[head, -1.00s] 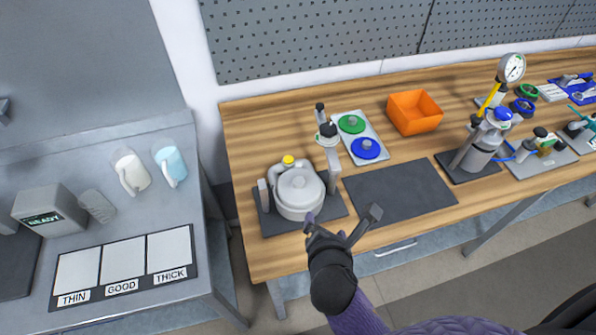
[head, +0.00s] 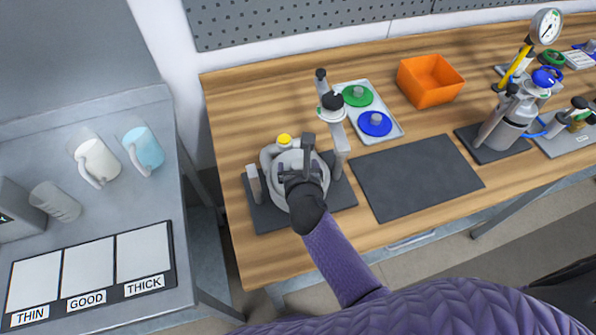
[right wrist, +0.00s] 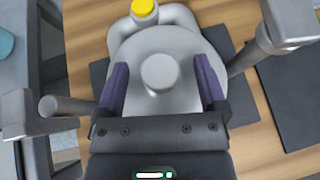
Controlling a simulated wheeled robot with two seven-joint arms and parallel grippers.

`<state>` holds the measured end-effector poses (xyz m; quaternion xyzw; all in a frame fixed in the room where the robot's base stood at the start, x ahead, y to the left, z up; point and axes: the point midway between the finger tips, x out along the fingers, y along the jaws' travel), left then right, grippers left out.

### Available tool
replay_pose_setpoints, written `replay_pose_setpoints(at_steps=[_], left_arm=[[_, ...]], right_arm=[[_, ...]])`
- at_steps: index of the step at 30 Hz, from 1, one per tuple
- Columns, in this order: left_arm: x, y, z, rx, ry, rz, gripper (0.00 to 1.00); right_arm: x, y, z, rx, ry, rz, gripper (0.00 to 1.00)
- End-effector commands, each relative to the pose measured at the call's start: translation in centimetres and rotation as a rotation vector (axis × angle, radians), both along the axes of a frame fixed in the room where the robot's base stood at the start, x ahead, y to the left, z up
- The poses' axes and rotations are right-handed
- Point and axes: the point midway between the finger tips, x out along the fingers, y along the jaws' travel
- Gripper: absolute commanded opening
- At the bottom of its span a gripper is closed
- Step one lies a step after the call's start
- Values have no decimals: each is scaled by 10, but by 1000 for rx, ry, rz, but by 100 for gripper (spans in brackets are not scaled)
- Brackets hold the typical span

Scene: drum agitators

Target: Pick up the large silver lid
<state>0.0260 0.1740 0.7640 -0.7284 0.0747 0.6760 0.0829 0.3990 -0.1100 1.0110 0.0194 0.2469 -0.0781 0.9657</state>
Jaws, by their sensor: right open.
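The large silver lid (right wrist: 135,55) is a round grey disc with a central knob (right wrist: 160,72), on top of a drum-like vessel on a dark mat. In the head view the lid (head: 285,158) is mostly hidden by my right gripper. My right gripper (right wrist: 160,80) is open above the lid, with one purple-padded finger on each side of the knob and gaps between. It also shows in the head view (head: 306,160). I cannot tell whether the fingers touch the lid's top. My left gripper is not in view.
An upright post with a black knob (head: 333,102) stands just right of the vessel, and a grey clamp post (head: 254,185) at its left. A yellow cap (head: 284,139) is behind the lid. A bare dark mat (head: 415,177) lies to the right.

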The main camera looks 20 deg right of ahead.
Motion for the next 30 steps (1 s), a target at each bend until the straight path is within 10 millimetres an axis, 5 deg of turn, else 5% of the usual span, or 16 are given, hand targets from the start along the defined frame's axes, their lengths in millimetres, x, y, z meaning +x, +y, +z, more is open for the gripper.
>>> replay_pose_setpoints(at_steps=[4,17,30], left_arm=[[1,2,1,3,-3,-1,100],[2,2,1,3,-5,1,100],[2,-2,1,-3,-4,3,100]], right_arm=[[0,0,1,1,0,0,91],[-1,0,1,0,0,-1,0],[-1,0,1,0,0,-1,0]])
